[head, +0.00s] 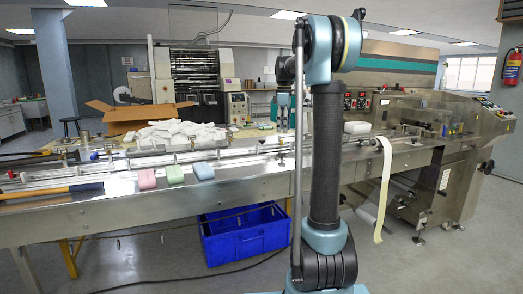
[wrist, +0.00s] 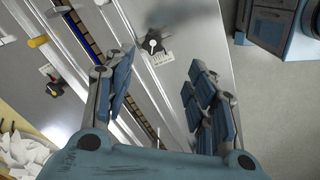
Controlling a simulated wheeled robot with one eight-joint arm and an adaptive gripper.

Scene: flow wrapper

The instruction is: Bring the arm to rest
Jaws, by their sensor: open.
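My gripper (wrist: 160,68) is open in the wrist view, with its blue jointed fingers spread apart and nothing between them. It is over the metal machine bed (wrist: 205,25), and a black knob (wrist: 154,42) shows beyond the fingertips. In the head view my arm stands upright in the middle, bends at the top and reaches away over the machine. My gripper (head: 282,118) is small and partly hidden behind my arm there, above the far side of the conveyor.
The long metal conveyor (head: 110,208) holds pink (head: 147,179), green (head: 174,173) and blue (head: 203,171) blocks. White packets (head: 180,134) lie piled behind it, near an open cardboard box (head: 125,117). A blue crate (head: 245,237) is under the conveyor. A pale strip (head: 383,195) hangs at right.

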